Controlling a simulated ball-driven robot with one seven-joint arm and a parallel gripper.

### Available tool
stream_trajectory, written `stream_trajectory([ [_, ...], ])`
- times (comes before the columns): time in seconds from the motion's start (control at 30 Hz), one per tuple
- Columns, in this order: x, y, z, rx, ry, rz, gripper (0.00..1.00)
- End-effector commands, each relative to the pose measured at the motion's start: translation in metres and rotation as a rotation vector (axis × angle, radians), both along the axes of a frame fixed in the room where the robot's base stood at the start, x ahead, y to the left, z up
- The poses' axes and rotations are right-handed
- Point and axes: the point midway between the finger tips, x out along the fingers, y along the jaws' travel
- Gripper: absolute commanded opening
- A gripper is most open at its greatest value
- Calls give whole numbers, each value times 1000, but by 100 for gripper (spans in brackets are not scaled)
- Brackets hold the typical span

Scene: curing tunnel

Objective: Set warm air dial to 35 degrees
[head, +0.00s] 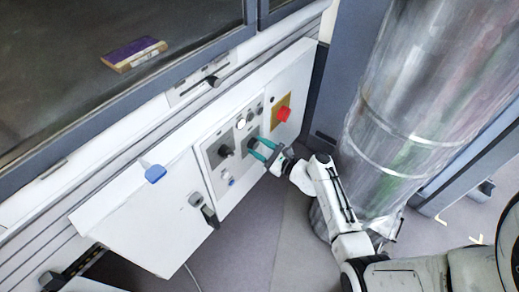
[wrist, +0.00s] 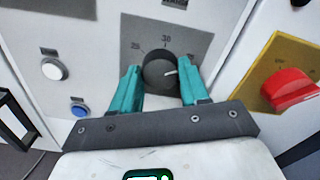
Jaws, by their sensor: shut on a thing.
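The warm air dial (wrist: 158,68) is a round dark knob on a grey plate in the wrist view. The number 30 stands above it, and a smaller, hard-to-read number sits at its upper left. The marking on the right is partly hidden by a finger. The knob's white pointer mark points right and slightly up, past the 30. My gripper (wrist: 159,80) has one teal finger on each side of the knob and is shut on it. In the head view my gripper (head: 258,149) reaches the panel, and its fingers largely hide the dial.
A red knob (wrist: 288,90) on a yellow plate is to the right of the dial. A white button (wrist: 54,68) and a blue button (wrist: 79,109) are to the left. In the head view another black knob (head: 225,151) sits left of my gripper. A large metal duct (head: 415,110) stands right.

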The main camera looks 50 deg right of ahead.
Motion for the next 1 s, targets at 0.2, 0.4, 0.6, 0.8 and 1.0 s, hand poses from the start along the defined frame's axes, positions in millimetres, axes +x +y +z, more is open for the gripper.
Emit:
stream_trajectory([
  [0.2, 0, 1, -1, 2, 4, 1, 48],
  [0.4, 0, 0, -1, 3, 2, 0, 68],
  [0.6, 0, 0, 0, 3, 2, -1, 70],
  [0.8, -10, 0, 0, 4, 1, -3, 70],
  [1.0, -45, -1, 1, 5, 3, -4, 70],
])
